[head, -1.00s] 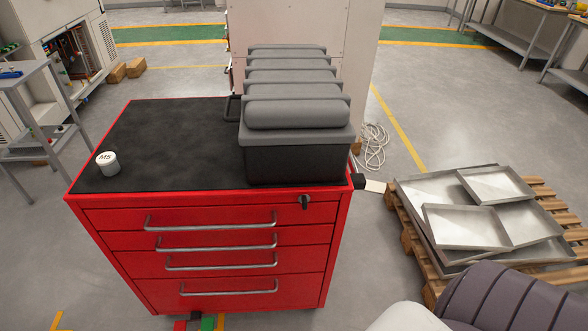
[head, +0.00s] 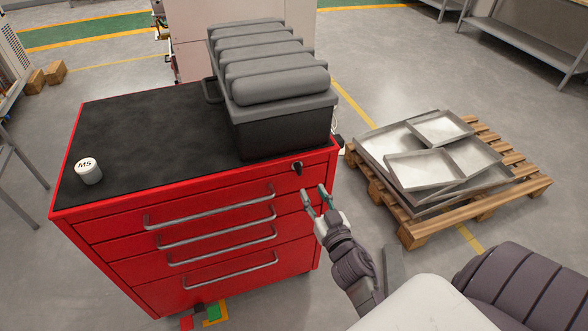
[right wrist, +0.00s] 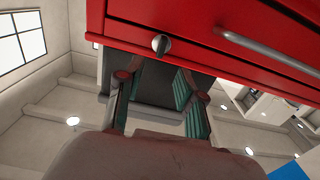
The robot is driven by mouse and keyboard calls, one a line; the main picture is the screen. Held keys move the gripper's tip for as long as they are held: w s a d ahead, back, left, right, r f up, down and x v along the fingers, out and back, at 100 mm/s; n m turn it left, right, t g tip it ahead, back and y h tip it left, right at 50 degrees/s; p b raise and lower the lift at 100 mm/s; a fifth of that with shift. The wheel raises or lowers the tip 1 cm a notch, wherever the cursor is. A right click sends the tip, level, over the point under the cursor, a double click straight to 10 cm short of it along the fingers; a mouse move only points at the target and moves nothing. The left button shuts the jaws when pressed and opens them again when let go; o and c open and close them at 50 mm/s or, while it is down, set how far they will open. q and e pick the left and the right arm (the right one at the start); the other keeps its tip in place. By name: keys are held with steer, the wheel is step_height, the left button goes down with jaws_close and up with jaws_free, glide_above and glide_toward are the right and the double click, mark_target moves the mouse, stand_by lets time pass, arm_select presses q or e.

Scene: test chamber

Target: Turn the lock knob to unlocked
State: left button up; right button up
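The lock knob (head: 297,168) is a small dark knob at the upper right of the red cabinet's (head: 110,218) front face, above the drawer handles. It also shows in the right wrist view (right wrist: 161,44), beyond the fingers. My right gripper (head: 314,191) is in front of the cabinet, a little below and to the right of the knob, apart from it. In the right wrist view its two green-padded fingers (right wrist: 155,84) are spread with nothing between them. My left gripper is in neither view.
A black and grey case (head: 285,132) and a white container marked M5 (head: 88,171) stand on the cabinet's black top. A wooden pallet (head: 412,235) with metal trays (head: 422,172) lies to the right. Steel handles (head: 210,211) stick out from the drawers.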

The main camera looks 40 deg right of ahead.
mark_target(300, 171)
steer(key=x, duration=0.7)
steer(key=shift+a, duration=0.1)
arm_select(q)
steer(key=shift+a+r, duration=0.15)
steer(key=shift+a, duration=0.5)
arm_select(e)
steer(key=shift+w, duration=0.75)
steer(key=shift+w, duration=0.1)
steer(key=c, duration=0.7)
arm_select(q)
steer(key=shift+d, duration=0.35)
arm_select(e)
jaws_close()
